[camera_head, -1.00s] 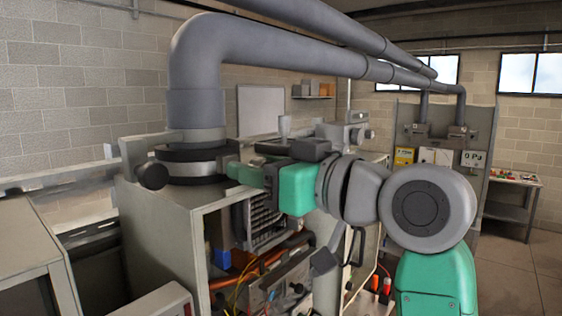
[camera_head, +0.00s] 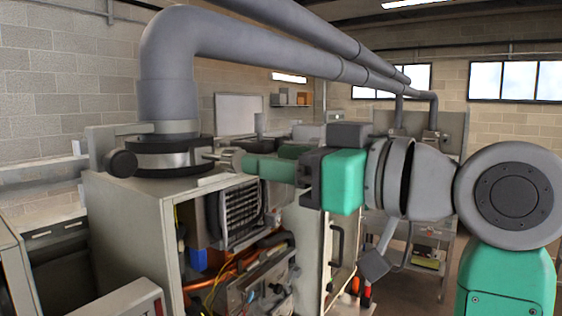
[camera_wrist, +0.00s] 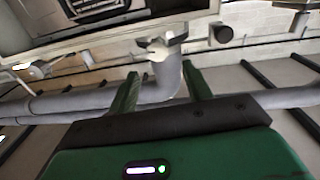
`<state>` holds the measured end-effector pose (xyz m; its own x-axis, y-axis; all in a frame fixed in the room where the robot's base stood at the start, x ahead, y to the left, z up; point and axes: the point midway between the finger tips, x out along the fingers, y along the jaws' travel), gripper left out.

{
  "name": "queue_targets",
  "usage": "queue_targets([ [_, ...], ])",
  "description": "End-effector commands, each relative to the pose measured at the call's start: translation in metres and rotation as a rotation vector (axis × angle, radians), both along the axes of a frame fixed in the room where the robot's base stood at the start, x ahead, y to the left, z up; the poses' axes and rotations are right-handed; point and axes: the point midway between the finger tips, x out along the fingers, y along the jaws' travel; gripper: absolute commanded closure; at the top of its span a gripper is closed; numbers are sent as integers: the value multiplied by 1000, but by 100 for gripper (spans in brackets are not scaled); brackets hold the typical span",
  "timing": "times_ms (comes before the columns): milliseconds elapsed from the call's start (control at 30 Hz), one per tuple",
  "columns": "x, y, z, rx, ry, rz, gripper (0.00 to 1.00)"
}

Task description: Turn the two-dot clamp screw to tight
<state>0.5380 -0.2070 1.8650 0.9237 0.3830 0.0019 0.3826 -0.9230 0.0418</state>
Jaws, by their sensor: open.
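A black clamp collar with a bright metal band (camera_head: 178,156) rings the foot of the grey flue pipe on top of the open heater cabinet. A thin shaft with a grey metal knob (camera_head: 230,158) sticks out from its right side; this looks like a clamp screw. No dot marks are readable. My gripper (camera_head: 246,163) is just right of this knob, its green fingers pointing at the clamp; contact cannot be told. In the wrist view my gripper (camera_wrist: 160,70) has its fingers apart, with the grey pipe (camera_wrist: 163,82) showing beyond and between them.
A black round knob (camera_head: 122,163) is on the collar's left side. The cabinet (camera_head: 125,230) is open in front, with a finned block (camera_head: 240,212) and copper pipes inside. The long grey pipe (camera_head: 290,50) runs above my arm. A bench stands at the left.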

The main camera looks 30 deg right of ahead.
Motion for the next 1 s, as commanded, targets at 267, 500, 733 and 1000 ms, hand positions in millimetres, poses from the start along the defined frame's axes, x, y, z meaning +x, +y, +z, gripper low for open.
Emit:
queue_targets([
  [267,4,-3,-5,39,19,43,50],
  [500,41,14,-2,39,20,44,50],
  [733,69,27,-4,38,19,43,50],
  [1000,73,29,-6,38,18,41,50],
])
